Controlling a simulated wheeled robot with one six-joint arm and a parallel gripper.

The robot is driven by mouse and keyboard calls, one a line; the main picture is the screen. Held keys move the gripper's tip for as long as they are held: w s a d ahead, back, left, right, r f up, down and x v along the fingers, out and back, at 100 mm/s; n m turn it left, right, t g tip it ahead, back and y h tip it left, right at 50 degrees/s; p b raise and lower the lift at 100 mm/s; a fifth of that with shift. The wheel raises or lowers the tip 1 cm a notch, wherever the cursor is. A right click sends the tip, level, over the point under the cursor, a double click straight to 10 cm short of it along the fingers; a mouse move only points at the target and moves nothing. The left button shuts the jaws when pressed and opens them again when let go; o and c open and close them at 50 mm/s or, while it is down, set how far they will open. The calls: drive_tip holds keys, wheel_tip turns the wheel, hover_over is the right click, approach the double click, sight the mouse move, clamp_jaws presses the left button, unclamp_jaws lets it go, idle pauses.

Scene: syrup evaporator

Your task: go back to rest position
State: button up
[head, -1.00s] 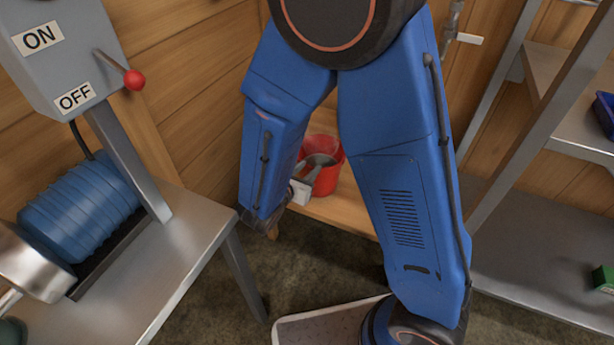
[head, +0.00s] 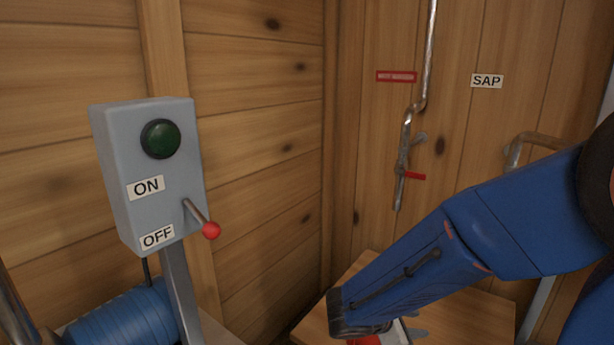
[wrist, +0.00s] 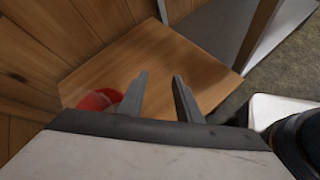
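My blue arm reaches in from the right side of the head view, its forearm sloping down to the left. My gripper shows in the wrist view (wrist: 160,80), its two grey fingers apart with nothing between them. It is over a wooden table (wrist: 170,62), which is also at the bottom of the head view (head: 470,305). A red container (wrist: 98,99) is beside the left finger, partly hidden by my wrist. In the head view my forearm hides most of the gripper.
A grey switch box (head: 115,165) with a green button and a red-knobbed lever (head: 211,230) stands at left, above a blue ribbed motor (head: 120,318). A metal pipe (head: 430,60) with a red-handled valve (head: 413,176) runs down the back wall near a SAP label.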

drive_tip(key=s+d+r+m+g+y, duration=0.35)
drive_tip(key=s+d+m, duration=0.25)
drive_tip(key=s+m, duration=0.4)
drive_tip(key=s+a+r+m+t+y, duration=0.3)
drive_tip(key=s+r+m+y, duration=0.3)
drive_tip(key=s+r+m, duration=0.1)
drive_tip(key=shift+a+r+m, duration=0.2)
drive_tip(key=shift+r+m, duration=0.25)
drive_tip(key=shift+m, duration=0.25)
drive_tip(key=shift+s+d, duration=0.1)
